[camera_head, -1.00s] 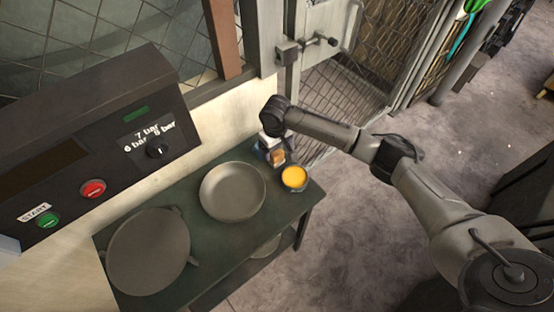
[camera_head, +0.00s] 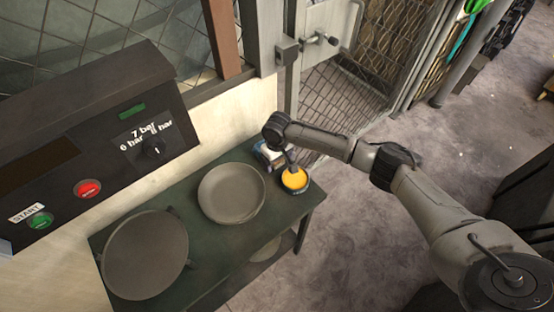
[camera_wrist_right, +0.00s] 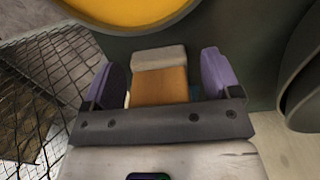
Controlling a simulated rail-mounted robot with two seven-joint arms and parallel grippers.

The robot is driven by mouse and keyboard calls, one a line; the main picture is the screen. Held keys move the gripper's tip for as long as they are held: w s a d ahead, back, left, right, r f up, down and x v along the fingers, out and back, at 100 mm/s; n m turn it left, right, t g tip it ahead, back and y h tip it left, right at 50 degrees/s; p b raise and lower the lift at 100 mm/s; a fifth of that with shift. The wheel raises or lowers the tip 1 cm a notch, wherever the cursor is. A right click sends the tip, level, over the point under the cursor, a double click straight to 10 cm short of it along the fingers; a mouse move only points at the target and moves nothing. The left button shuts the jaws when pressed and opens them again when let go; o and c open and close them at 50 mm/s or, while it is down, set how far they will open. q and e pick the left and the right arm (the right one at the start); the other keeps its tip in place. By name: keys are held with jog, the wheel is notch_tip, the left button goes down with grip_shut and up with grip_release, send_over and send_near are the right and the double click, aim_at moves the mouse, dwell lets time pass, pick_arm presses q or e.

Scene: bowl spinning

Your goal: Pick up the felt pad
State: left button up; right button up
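The felt pad, a tan block with a pale grey top part (camera_wrist_right: 160,82), lies between the two purple-padded fingers of my right gripper (camera_wrist_right: 165,80) in the right wrist view. The fingers are apart, with a narrow gap showing on each side of the pad. In the head view my right gripper (camera_head: 286,160) points down at the back right corner of the green table, beside the yellow-filled container. The pad cannot be made out there. My left gripper is not in view.
The yellow-filled round container (camera_head: 294,179) stands close beside my right gripper. A grey bowl (camera_head: 231,192) and a larger round plate (camera_head: 145,254) are on the green table (camera_head: 213,238). A control panel (camera_head: 95,165) with red and green buttons is at left.

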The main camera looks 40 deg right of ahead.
jog(key=c, duration=1)
jog(key=shift+r, duration=0.1)
jog(key=shift+r, duration=0.6)
jog(key=r, duration=0.1)
jog(key=r+p, duration=0.1)
jog(key=r, duration=0.1)
jog(key=shift+s+d+r+p, duration=0.2)
jog(key=shift+s+d+p, duration=0.05)
jog(key=shift+p, duration=0.1)
jog(key=s+d+r+p, duration=0.2)
jog(key=s+d+r, duration=0.4)
jog(key=s, duration=0.2)
jog(key=shift+s+d+r, duration=0.15)
jog(key=shift+s+d, duration=0.15)
jog(key=shift+s, duration=0.05)
